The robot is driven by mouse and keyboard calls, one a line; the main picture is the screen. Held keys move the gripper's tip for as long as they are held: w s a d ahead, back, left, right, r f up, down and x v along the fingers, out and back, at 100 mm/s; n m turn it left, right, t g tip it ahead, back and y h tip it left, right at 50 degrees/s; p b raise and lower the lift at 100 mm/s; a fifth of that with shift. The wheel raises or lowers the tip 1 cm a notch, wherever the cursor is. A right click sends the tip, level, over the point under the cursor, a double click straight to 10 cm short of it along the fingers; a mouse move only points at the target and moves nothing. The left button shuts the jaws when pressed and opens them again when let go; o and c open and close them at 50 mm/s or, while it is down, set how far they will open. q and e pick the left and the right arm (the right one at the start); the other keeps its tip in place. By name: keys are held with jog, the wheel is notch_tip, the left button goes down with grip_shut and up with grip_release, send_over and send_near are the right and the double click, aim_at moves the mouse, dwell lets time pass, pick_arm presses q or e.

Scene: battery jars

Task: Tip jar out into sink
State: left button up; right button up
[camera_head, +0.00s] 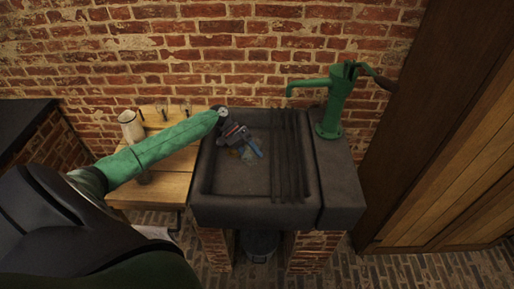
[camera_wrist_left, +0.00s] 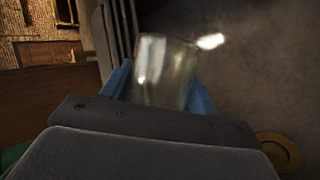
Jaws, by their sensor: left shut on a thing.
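My left gripper (camera_head: 249,147) reaches over the dark stone sink (camera_head: 232,187) from the left. In the left wrist view its blue fingers are shut on a clear glass jar (camera_wrist_left: 163,72), one finger on each side. A bright white spot shows by the jar's rim; I cannot tell whether it is a glint or liquid. The jar's contents are not clear. In the head view the jar is hard to make out under the gripper. My right gripper is not in view.
A green hand pump (camera_head: 333,100) stands on the slab right of the sink. Dark bars (camera_head: 290,160) lie across the basin's right part. A wooden bench (camera_head: 160,188) at left holds a pale jug (camera_head: 130,126). A brass drain ring (camera_wrist_left: 279,150) shows in the wrist view.

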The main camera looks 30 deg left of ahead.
pick_arm(q)
jog(key=shift+w+r, duration=0.15)
jog(key=shift+w, duration=0.05)
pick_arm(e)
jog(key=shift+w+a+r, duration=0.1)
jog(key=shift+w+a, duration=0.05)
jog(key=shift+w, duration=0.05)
pick_arm(q)
jog(key=shift+a+r+g, duration=0.1)
jog(key=shift+g, duration=0.2)
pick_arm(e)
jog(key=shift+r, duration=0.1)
pick_arm(q)
jog(key=shift+w+r+n+g+p, duration=0.15)
jog(key=shift+r+n+g+p, duration=0.15)
jog(key=shift+p, duration=0.25)
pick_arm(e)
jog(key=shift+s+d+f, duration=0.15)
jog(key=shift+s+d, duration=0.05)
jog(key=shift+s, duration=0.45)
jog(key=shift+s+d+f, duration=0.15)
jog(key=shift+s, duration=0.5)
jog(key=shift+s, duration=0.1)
pick_arm(q)
jog(key=shift+h, duration=0.3)
jog(key=shift+w, duration=0.1)
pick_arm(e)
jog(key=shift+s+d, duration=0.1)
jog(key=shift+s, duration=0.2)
